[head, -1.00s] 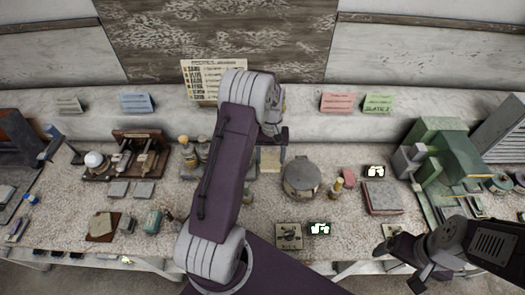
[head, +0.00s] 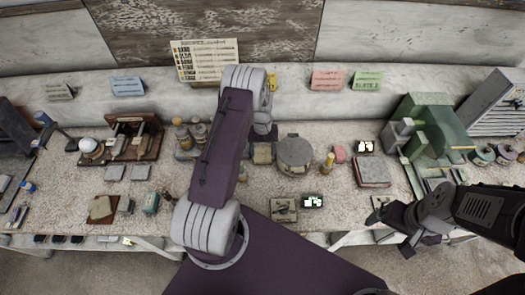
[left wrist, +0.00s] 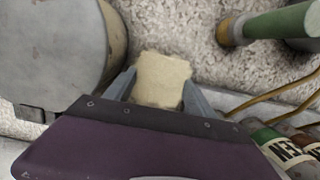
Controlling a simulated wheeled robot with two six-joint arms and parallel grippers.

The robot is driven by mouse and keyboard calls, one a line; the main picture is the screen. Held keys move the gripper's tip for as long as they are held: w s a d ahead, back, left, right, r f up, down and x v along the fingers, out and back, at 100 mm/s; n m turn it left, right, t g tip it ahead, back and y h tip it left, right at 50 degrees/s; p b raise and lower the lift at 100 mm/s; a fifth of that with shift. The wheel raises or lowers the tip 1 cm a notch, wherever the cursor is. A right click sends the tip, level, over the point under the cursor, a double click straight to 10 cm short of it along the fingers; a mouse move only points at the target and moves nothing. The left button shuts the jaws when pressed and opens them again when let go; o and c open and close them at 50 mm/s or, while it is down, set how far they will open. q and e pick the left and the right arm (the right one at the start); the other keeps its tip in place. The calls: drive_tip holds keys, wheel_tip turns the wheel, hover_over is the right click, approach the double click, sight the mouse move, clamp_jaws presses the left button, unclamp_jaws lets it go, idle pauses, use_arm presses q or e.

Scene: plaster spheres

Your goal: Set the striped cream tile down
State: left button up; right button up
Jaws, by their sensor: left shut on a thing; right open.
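The cream tile (head: 263,153) is a small pale slab just left of the round grey drum in the head view. My left gripper (head: 263,135) is at its far edge, its arm reaching across the bench. In the left wrist view the tile (left wrist: 162,80) sits between the two grey fingers, which are shut on it. No stripes can be made out. I cannot tell whether its underside touches the bench. My right gripper (head: 393,216) is open and empty near the front edge at the right.
The grey drum (head: 295,155) stands close beside the tile; it also fills the left of the left wrist view (left wrist: 50,50). Bottles (head: 183,135) stand left of my arm. A brass-topped piece (head: 328,162) is right of the drum. Speckled bench surface (head: 250,185) is clear in front of the tile.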

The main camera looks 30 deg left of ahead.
use_arm(q)
drive_tip(key=shift+w+f, duration=0.15)
drive_tip(key=o, duration=1.3)
